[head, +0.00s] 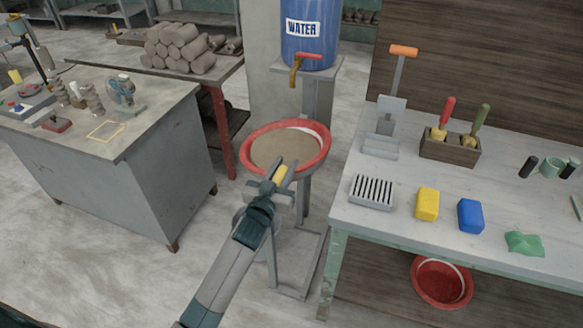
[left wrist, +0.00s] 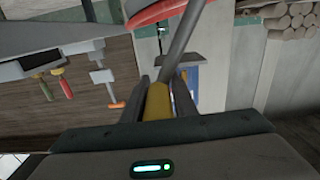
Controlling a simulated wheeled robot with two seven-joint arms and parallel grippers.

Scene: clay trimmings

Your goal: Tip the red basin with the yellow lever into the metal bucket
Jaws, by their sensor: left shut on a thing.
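The red basin (head: 320,160) sits on a grey metal stand (head: 306,250) below the water barrel. It holds a grey-brown fill, and I cannot tell whether it is slightly tilted. The yellow lever (head: 281,174) reaches from the basin's near side toward my left gripper (head: 270,186). That gripper is shut on the lever. In the left wrist view the lever's yellow grip (left wrist: 157,100) lies between the fingers, with its grey rod running up to the red basin (left wrist: 160,12). I cannot clearly make out the metal bucket; my left arm covers part of the stand's base. My right gripper is not in view.
A blue water barrel (head: 309,48) with a tap stands behind the basin. A workbench (head: 392,215) with tools and sponges is close on the right. Another red basin (head: 441,281) is under it. A grey cabinet (head: 110,180) stands left, with open floor between.

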